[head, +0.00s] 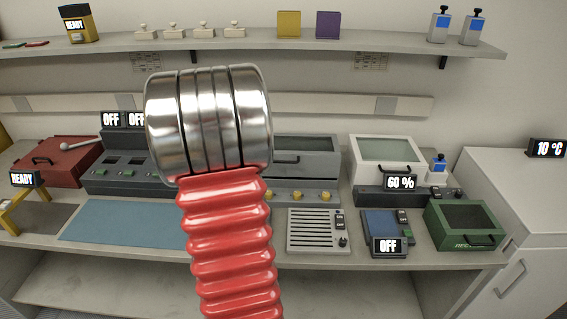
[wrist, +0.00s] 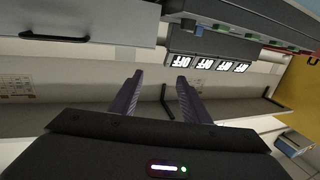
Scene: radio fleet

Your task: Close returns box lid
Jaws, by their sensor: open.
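A green box (head: 438,234) with lettering on its front, only partly legible as "RE", stands at the right end of the bench in the head view. It looks like the returns box. Its top shows a dark rectangular area; I cannot tell whether this is a lid panel or the open inside. A dark handle shows near its front right. The box is not recognisable in the wrist view. My gripper (wrist: 160,76) shows there with two dark fingers apart and nothing between them. In the head view my red and metal arm fills the middle and the gripper is hidden.
A blue device (head: 378,224) marked OFF and a grey slatted panel (head: 318,240) are left of the green box. A white-lidded unit (head: 386,150) marked 60 % stands behind. A white cabinet (head: 530,195) is at right. A shelf (head: 260,43) runs above.

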